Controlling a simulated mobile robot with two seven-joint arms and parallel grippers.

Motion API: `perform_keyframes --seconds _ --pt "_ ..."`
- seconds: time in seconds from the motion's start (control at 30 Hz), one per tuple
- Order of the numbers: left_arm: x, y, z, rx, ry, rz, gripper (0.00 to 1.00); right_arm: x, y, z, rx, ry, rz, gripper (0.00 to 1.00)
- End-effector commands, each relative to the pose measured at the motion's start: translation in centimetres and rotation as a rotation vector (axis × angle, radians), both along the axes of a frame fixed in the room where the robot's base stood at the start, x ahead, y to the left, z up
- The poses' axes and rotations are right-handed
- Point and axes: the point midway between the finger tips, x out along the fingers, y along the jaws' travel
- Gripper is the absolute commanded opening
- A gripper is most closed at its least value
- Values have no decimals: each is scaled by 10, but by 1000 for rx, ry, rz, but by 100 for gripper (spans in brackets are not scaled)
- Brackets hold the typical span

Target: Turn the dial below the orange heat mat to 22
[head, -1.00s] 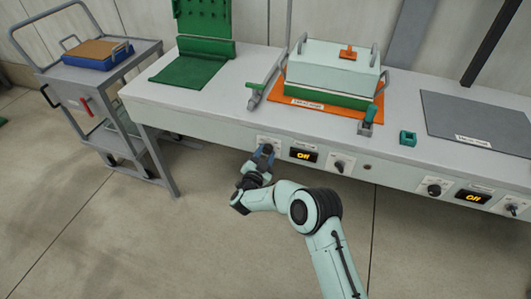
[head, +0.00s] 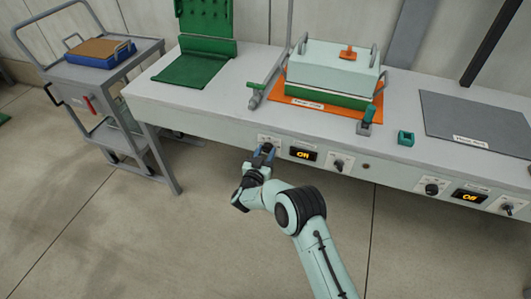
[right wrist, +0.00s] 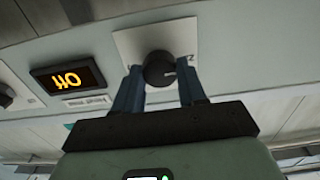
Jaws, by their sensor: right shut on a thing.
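The orange heat mat (head: 300,110) lies on the bench, with a pale lidded box on a green tray (head: 330,94) covering much of it. On the bench front below it is a dial, a dark round knob (right wrist: 159,68) on a white plate. My right gripper (head: 264,154) is at this dial, and the right wrist view shows its two blue fingers (right wrist: 160,85) on either side of the knob, shut on it. The fingers partly hide the plate's markings. The display (head: 303,154) beside it reads Off and appears upside down in the right wrist view (right wrist: 67,78). My left gripper is not in view.
Another knob (head: 339,163) sits right of the display. Farther right are another dial (head: 431,188) and display (head: 469,197) below the grey mat (head: 480,122). A teal block (head: 405,137) is on the bench. A cart (head: 95,75) stands left. The floor before the bench is clear.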

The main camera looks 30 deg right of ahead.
Motion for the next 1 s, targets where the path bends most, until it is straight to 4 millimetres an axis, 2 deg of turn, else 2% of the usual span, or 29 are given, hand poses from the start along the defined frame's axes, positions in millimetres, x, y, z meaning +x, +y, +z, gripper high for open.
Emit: perform_keyframes --seconds 0.37,0.4,0.47,0.77,0.87,1.0 --pt "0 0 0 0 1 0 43 0 0 -1 -4 6 1 10" --pt "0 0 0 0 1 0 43 0 0 -1 -4 6 1 50" --pt "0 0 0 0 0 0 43 0 0 -1 -3 5 1 66" --pt "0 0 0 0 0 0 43 -1 1 0 -2 4 1 66" --pt "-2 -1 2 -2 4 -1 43 -5 6 0 -2 6 2 66" --pt "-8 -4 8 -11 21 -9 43 -20 25 1 -2 7 5 66"
